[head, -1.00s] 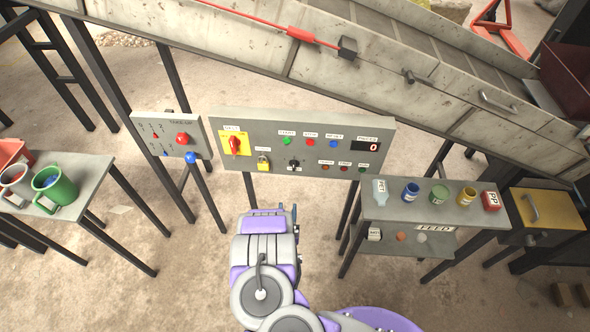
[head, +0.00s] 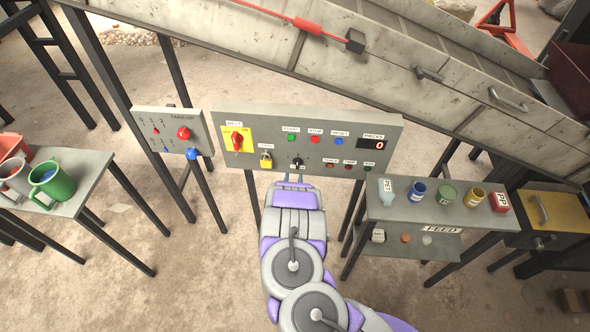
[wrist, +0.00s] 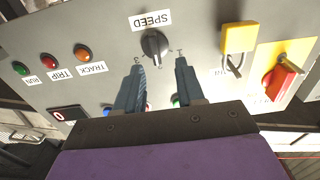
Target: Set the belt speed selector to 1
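The belt speed selector is a small black knob (head: 297,161) low on the grey control panel (head: 370,110). In the wrist view the knob (wrist: 155,45) sits beside an upside-down SPEED label (wrist: 150,20), with small marks partly hidden around it. I cannot read its setting for certain. My gripper (wrist: 159,65) is open and empty. Its two blue-grey fingers point at the panel, with tips spread to either side just short of the knob in the picture. Contact cannot be made out. In the head view my gripper (head: 294,178) is just below the knob.
A yellow padlock (head: 266,160) and a red rotary switch (head: 237,141) are left of the selector. Push buttons (head: 315,140), lamps (head: 350,163) and a PIECES display (head: 373,144) are near it. A take-up panel (head: 150,125) is at left, a feed shelf (head: 440,213) at right.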

